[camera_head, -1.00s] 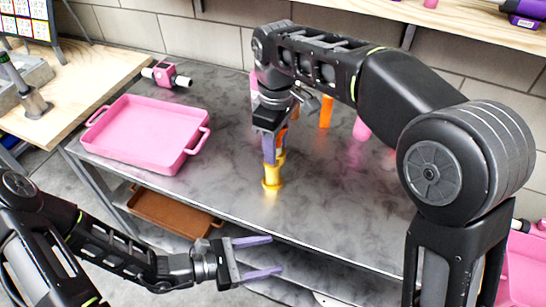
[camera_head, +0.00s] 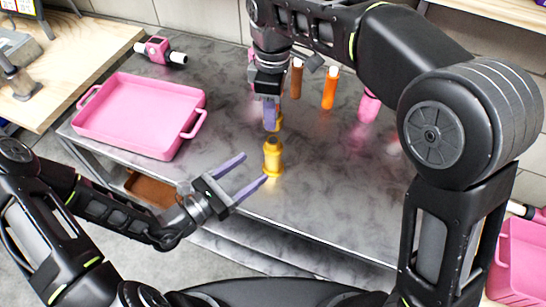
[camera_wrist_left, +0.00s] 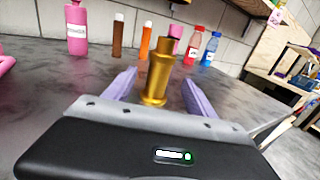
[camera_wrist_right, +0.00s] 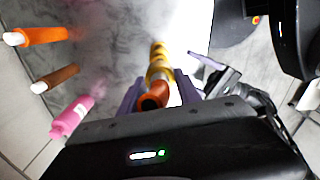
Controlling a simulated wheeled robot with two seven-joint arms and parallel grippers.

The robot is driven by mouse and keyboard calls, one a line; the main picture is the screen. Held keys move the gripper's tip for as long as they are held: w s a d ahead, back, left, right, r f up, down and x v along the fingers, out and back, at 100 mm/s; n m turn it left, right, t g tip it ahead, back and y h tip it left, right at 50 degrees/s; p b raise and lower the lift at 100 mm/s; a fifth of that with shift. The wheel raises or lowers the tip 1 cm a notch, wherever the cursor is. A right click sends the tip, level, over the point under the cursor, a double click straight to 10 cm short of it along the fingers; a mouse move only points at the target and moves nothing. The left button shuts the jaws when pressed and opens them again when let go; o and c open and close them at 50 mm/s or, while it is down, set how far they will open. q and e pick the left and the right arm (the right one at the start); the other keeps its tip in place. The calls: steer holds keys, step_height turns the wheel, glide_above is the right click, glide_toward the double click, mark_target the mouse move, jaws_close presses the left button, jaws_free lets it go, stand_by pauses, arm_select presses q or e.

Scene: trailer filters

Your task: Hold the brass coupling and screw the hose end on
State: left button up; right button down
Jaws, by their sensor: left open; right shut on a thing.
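The brass coupling (camera_head: 272,160) stands upright on the grey metal table. My left gripper (camera_head: 255,167) is open, its lilac fingers pointing at the coupling from the front left. In the left wrist view, the coupling (camera_wrist_left: 158,80) shows between the two finger tips, not gripped. My right gripper (camera_head: 270,124) is shut on the hose end, above and slightly behind the coupling, apart from it. In the right wrist view the hose end (camera_wrist_right: 153,97) shows as an orange ring between the fingers. The fingers hide most of it in the head view.
A pink tray (camera_head: 140,143) and a pink device (camera_head: 160,50) lie on the left of the table (camera_head: 330,185). Orange (camera_head: 329,88), brown (camera_head: 296,80) and pink (camera_head: 369,105) bottles stand behind the coupling. The table is clear around the coupling.

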mark_target(281, 147)
arm_select(q)
steer(key=x, duration=1.1)
steer(key=shift+w+d, duration=0.15)
steer(key=shift+d, duration=0.1)
steer(key=shift+c, duration=0.2)
jaws_close()
stand_by(0.5)
